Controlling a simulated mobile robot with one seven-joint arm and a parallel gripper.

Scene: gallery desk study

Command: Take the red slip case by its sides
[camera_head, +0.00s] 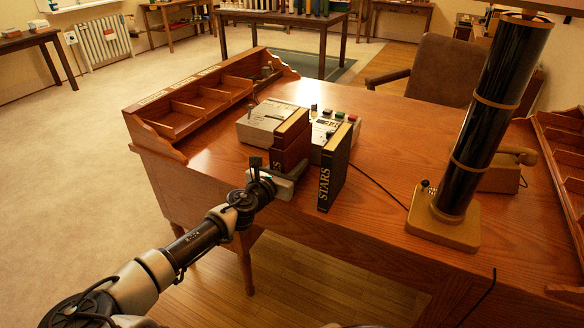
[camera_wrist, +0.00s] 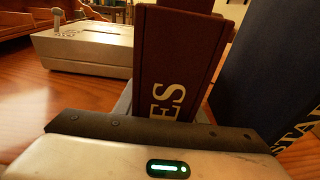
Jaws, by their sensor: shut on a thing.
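The red slip case (camera_head: 291,137) stands upright on the desk, a dark red box with pale letters on its spine. In the wrist view the slip case (camera_wrist: 178,62) rises straight ahead of my gripper, with the letters "ES" showing. My gripper (camera_head: 283,174) is at the near, lower end of the case and is shut on it. The gripper's body covers the bottom of the case in the wrist view (camera_wrist: 160,135), and the finger contact is mostly hidden.
A dark book marked "STARS" (camera_head: 333,168) stands close on the right. A pale grey device (camera_head: 262,121) sits behind left, another with coloured buttons (camera_head: 327,124) behind right. A tall black cylinder (camera_head: 490,110) stands further right. The desk's front left is clear.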

